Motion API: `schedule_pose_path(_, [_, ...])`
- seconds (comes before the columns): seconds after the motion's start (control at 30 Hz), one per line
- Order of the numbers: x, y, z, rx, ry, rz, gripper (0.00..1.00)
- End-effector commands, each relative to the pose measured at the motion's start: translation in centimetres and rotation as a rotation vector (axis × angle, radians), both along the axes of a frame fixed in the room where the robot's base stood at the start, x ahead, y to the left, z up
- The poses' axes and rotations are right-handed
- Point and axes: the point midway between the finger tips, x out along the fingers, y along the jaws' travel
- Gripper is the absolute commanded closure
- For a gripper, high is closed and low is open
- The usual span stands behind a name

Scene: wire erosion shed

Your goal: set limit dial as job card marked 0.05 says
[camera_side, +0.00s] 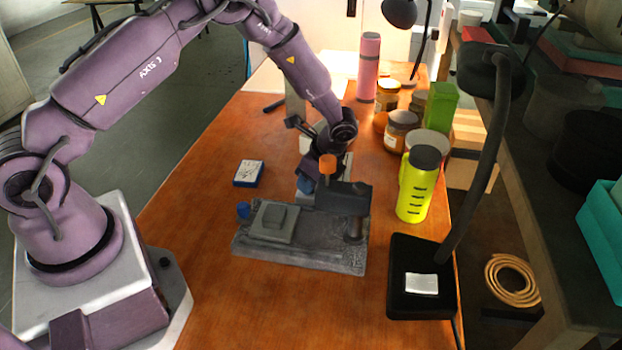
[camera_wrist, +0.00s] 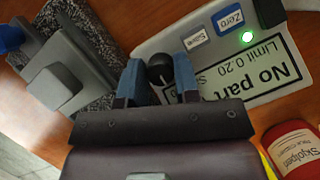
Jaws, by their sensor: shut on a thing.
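In the wrist view, my gripper (camera_wrist: 159,78) is shut on a black round dial (camera_wrist: 160,66), with one blue finger on each side. The dial sits at the edge of a pale readout unit (camera_wrist: 152,44). Its screen (camera_wrist: 262,72) shows upside down and reads "No part" and "Limit 0.20"; the rest is covered by my gripper. A green lamp (camera_wrist: 247,37) is lit beside a blue "Zero" button (camera_wrist: 228,19) and a second label that may read "Save". In the side view my arm hides most of the unit. I cannot make out a job card marked 0.05.
A yellow bottle (camera_side: 415,190), jars (camera_side: 401,130) and a black lamp base (camera_side: 400,303) line the right side. A small blue-and-white box (camera_side: 249,173) lies left.

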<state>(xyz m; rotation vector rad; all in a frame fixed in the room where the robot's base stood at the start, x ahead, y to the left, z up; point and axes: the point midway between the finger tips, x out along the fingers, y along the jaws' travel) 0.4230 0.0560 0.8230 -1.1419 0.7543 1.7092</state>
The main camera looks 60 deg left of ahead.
Motion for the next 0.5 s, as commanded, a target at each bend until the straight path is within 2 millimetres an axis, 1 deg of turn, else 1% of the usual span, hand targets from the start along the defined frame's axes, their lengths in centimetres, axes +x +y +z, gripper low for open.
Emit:
schedule_pose_path(0.27, [0.09,-0.02,0.04,0.000,0.000,0.116,0.94])
schedule_pose_path(0.5, [0.18,-0.01,0.06,-0.001,-0.001,0.309,0.94])
